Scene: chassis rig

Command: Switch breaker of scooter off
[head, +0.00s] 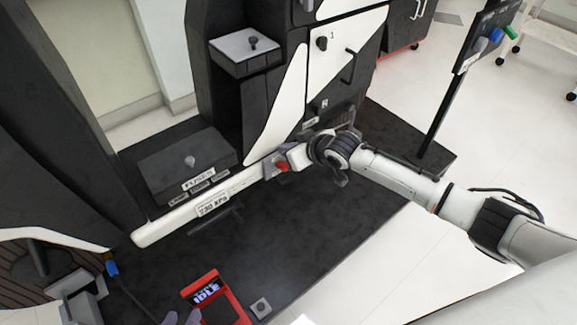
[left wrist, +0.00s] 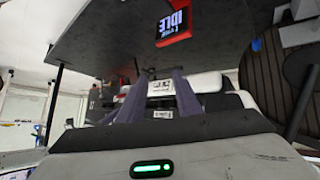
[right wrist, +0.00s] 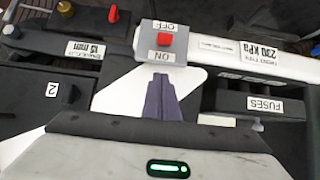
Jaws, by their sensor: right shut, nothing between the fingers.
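The breaker is a small grey box (right wrist: 178,57) with a red switch (right wrist: 166,40) between OFF and ON labels, in the right wrist view. It is mounted on the white bar; in the head view the red switch (head: 282,167) shows beside my right gripper. Which way the switch is set I cannot tell. My right gripper (right wrist: 161,78) is shut and empty, its fingertips close to the box on the ON side. Whether they touch it I cannot tell. My left gripper (left wrist: 157,78) is open and empty; its fingertips (head: 182,318) show at the bottom of the head view.
A white bar (head: 170,223) with a 230 kPa label crosses the dark platform. A dark fuses box (head: 185,165) stands behind it. A red display (head: 215,297) reads IDLE near my left gripper. A thin post with a panel (head: 447,105) stands at the right.

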